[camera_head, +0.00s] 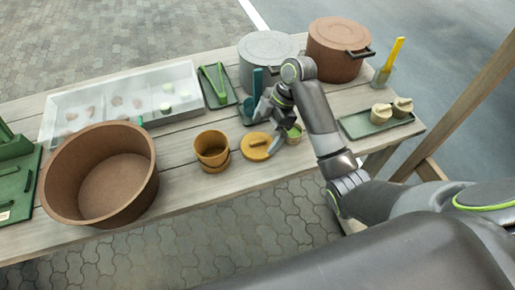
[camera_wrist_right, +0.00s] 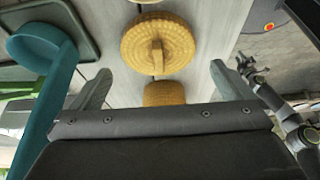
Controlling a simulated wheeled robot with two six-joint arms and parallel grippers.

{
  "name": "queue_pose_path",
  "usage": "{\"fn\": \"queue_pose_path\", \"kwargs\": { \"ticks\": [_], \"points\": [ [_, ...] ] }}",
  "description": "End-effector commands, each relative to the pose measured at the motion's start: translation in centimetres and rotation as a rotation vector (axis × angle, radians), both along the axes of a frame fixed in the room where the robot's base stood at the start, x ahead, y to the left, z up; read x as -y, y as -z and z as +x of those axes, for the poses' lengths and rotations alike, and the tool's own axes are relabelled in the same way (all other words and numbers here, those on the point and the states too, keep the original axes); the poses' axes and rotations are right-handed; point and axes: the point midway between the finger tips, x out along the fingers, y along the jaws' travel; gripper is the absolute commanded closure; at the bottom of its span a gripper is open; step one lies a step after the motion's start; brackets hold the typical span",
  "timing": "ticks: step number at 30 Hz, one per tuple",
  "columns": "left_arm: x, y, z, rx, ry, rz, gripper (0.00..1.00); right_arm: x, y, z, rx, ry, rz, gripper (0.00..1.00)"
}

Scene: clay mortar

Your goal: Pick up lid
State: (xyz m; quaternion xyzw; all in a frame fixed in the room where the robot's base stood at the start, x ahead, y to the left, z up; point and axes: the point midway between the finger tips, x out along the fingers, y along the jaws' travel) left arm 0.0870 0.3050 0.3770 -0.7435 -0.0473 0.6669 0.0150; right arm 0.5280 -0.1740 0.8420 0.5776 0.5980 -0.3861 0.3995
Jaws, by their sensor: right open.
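A round yellow lid (camera_head: 259,146) with a raised bar handle lies on the wooden table. In the wrist view the lid (camera_wrist_right: 133,46) is ahead of my right gripper, between the lines of its fingers. My right gripper (camera_head: 268,125) is open and empty, pointing down close by the lid; it also shows in the wrist view (camera_wrist_right: 160,75). A yellow cup (camera_head: 212,149) stands just left of the lid. A small arm end in the wrist view looks like my left gripper (camera_wrist_right: 246,66), far off and too small to read.
A teal ladle (camera_wrist_right: 60,70) stands close beside my right gripper. A grey pot (camera_head: 262,58) and a brown pot (camera_head: 336,58) stand behind. A large brown basin (camera_head: 110,185) is at left. A green tray (camera_head: 362,124) is at right. The table's front edge is near the lid.

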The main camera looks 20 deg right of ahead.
Motion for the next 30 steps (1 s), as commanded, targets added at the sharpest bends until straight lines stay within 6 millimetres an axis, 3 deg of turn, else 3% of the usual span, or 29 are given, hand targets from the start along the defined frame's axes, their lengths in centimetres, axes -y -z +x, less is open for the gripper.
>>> {"fn": "queue_pose_path", "kwargs": {
  "ticks": [12, 20, 27, 30],
  "points": [
    [0.0, 0.2, -0.1, -0.001, 0.0, 0.0, 0.69, -1.8, 4.6, 0.1, -0.001, 0.001, 0.001, 0.0],
    [-0.1, 0.2, -0.1, -0.002, 0.0, 0.001, 0.69, -1.8, 4.9, 0.2, 0.0, 0.001, -0.001, 0.0],
    [-0.1, 0.2, -0.1, -0.002, 0.001, 0.002, 0.69, -1.8, 4.8, 0.2, 0.0, 0.0, 0.0, 0.31],
    [-0.2, 0.2, -0.2, -0.003, 0.001, 0.002, 0.69, -1.8, 4.8, 0.2, 0.0, 0.0, 0.0, 0.32]
  ]
}}
